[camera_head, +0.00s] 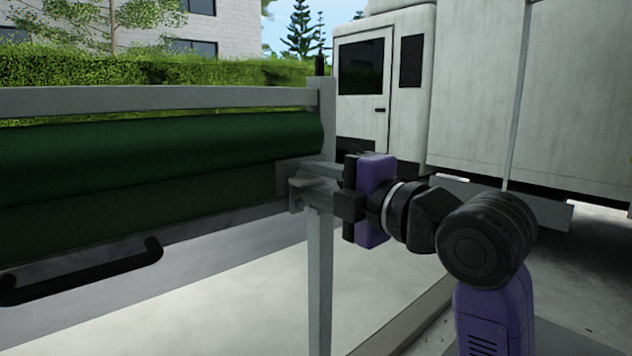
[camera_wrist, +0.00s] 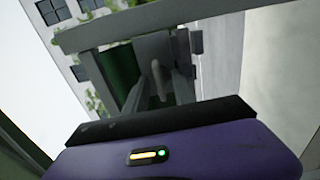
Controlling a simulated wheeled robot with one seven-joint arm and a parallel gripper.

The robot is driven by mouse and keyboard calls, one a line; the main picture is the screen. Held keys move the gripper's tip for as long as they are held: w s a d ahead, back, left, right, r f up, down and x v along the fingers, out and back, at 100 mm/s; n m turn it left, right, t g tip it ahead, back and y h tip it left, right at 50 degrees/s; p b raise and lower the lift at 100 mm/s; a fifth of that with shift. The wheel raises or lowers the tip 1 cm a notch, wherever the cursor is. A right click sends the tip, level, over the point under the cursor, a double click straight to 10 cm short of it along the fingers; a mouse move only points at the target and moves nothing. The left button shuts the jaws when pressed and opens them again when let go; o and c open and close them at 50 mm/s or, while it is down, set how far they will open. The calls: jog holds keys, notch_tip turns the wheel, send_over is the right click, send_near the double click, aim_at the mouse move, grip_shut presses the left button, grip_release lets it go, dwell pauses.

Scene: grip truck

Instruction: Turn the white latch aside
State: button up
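The white latch (camera_wrist: 158,80) shows in the wrist view as a small pale upright piece on the grey frame. It stands between the two fingers of my gripper (camera_wrist: 159,92), with a gap visible on each side. In the head view my gripper (camera_head: 305,183) reaches left to the right-hand post of the frame, its fingers apart. The latch itself is hidden there behind the fingers. I cannot tell whether either finger touches it.
A grey metal frame (camera_head: 170,97) carries a green roll (camera_head: 150,146) and a panel with a black handle (camera_head: 85,272). Its post (camera_head: 319,280) stands close to my fingers. A white truck (camera_head: 480,90) is parked behind. A hedge (camera_head: 200,70) lines the back left.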

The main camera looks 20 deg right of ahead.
grip_shut()
jog(key=shift+m, duration=0.3)
jog(key=m+p, duration=0.1)
jog(key=m, duration=0.2)
jog(key=shift+r+p, duration=0.1)
jog(key=shift+p, duration=0.2)
jog(key=m+p, duration=0.1)
jog(key=m, duration=0.2)
jog(key=shift+m+p, duration=0.3)
jog(key=shift+p, duration=0.05)
jog(key=m+p, duration=0.3)
jog(key=m, duration=0.3)
jog(key=shift+p, duration=0.35)
jog(key=shift+m+p, duration=1.35)
jog(key=shift+m, duration=1.05)
jog(key=shift+f, duration=0.2)
